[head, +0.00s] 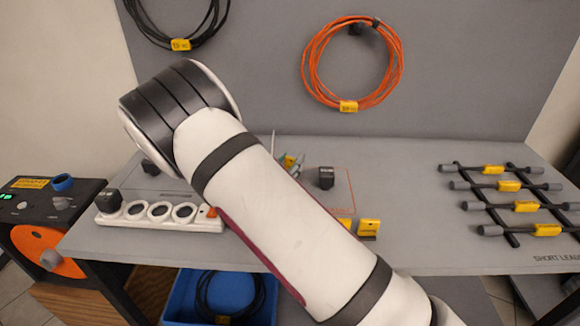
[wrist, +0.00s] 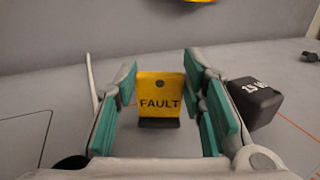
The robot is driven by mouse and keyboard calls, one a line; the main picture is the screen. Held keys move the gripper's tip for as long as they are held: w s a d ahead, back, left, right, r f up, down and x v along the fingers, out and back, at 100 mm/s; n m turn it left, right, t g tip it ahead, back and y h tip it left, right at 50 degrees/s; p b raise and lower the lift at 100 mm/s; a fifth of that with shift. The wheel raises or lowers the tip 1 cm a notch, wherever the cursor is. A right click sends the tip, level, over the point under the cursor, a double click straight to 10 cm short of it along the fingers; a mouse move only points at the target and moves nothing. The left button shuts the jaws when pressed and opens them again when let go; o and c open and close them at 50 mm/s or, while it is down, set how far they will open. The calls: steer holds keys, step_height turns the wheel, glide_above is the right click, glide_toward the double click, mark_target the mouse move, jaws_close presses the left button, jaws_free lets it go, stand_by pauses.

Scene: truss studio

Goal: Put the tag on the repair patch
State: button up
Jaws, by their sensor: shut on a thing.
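My gripper (wrist: 162,100) is shut on a yellow tag (wrist: 160,92) marked FAULT, which stands upright between the teal finger pads with a dark foot at its lower edge. In the head view the gripper (head: 290,162) is small and mostly hidden behind my arm. An orange-outlined area (head: 342,190) lies on the bench, partly hidden by my arm. A dark-outlined area lies to the left, and its edge shows in the wrist view (wrist: 40,135). I cannot read which outline is the repair patch. I cannot tell whether the tag touches the bench.
A black block (head: 326,178) stands right of the gripper, close to its right finger in the wrist view (wrist: 257,100). Two yellow tags (head: 368,228) stand near the front edge. A white power strip (head: 160,215) is at left, a rack of leads (head: 510,200) at right.

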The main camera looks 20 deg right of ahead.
steer(key=shift+f, duration=0.8)
steer(key=o, duration=1)
steer(key=shift+f, duration=0.15)
steer(key=shift+s+a, duration=0.2)
steer(key=shift+a, duration=0.05)
steer(key=v, duration=1.1)
steer(key=shift+s+a, duration=0.15)
steer(key=shift+s, duration=0.05)
